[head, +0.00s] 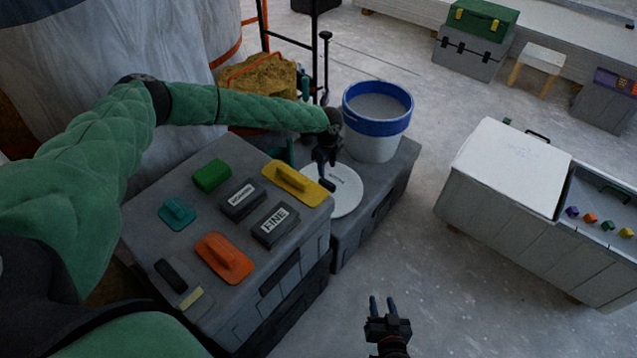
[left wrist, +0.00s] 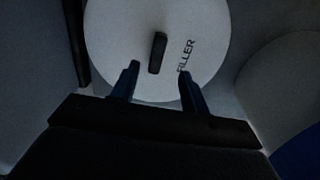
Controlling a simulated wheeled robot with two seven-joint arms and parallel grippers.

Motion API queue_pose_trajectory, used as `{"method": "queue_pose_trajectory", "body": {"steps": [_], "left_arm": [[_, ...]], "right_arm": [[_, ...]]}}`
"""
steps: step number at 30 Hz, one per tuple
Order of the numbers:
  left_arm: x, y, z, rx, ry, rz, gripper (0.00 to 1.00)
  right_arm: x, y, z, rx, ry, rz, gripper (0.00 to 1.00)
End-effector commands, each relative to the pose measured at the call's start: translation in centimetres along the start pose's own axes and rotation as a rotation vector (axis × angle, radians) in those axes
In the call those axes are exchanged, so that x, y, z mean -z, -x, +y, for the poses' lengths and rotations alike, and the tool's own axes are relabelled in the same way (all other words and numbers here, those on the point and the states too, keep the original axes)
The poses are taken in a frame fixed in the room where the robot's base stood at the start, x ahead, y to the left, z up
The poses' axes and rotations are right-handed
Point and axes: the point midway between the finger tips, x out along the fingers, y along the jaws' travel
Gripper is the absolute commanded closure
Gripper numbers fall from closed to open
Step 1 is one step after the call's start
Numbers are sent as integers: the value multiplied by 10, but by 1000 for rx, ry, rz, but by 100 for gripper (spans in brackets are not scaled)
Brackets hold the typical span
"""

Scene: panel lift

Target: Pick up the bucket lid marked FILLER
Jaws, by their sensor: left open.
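The bucket lid (head: 345,192) is a white disc lying flat on a low grey case, in front of the bucket. In the left wrist view the lid (left wrist: 205,65) shows the word FILLER and a dark upright grip (left wrist: 157,53) at its middle. My left gripper (head: 327,183) is over the lid; in the left wrist view its two fingers (left wrist: 158,82) are open, one on each side of the grip's near end, with nothing between them clearly held. My right gripper (head: 382,303) is open and empty over the floor at the bottom of the head view.
A white bucket (head: 372,145) with a blue rim stands behind the lid. A taller grey case (head: 150,220) to the left carries several floats and sanding blocks. A white chest (head: 510,165) with an open tray stands at the right. Floor between is clear.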

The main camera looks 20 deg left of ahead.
Motion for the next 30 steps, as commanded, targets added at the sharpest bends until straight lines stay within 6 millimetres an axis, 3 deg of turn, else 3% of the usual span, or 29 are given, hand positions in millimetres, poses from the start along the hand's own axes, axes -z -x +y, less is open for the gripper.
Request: {"method": "queue_pose_trajectory", "body": {"steps": [14, 24, 30], "left_arm": [[2, -31, 1, -1, 0, -1, 55], [6, -64, 3, -1, 0, -1, 55], [7, -75, 3, -1, 0, -1, 55]], "right_arm": [[44, -2, -3, 6, 15, 132, 64], [102, 1, -7, 14, 34, 304, 64], [122, 5, -9, 17, 40, 366, 64]]}}
